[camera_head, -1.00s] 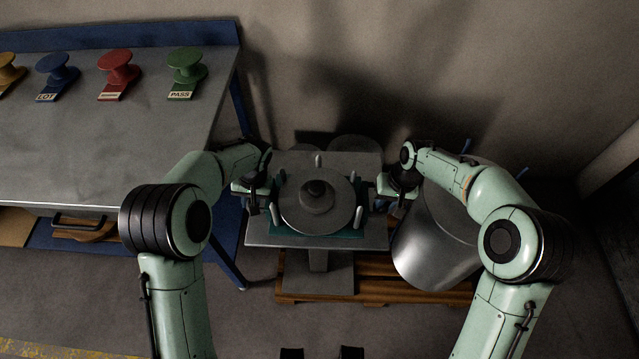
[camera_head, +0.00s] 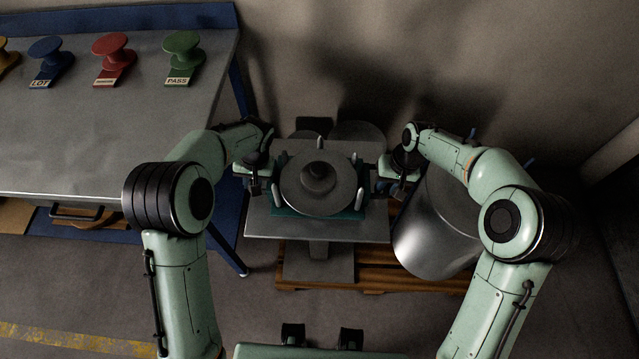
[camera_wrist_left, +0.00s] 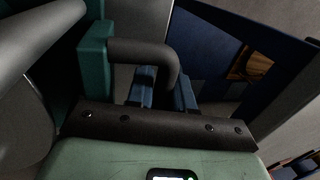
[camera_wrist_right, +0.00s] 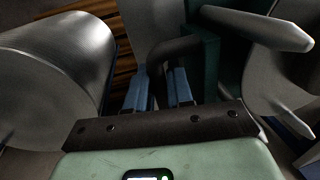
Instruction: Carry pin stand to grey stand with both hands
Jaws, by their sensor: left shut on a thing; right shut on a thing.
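The pin stand has a teal base (camera_head: 290,212) with upright grey pins, and a round grey disc (camera_head: 335,198) with a stepped hub sits among them. My left gripper (camera_head: 268,182) is at its left side. In the left wrist view my left gripper (camera_wrist_left: 163,94) is shut on a dark curved handle (camera_wrist_left: 150,48). My right gripper (camera_head: 376,184) is at its right side, and in the right wrist view (camera_wrist_right: 160,90) it is shut on the other handle (camera_wrist_right: 172,50). The pin stand is over the grey stand (camera_head: 318,231); I cannot tell whether they touch.
A grey bench (camera_head: 90,125) at left holds yellow, blue (camera_head: 50,60), red (camera_head: 113,55) and green (camera_head: 183,53) knobbed pieces. A wall is behind.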

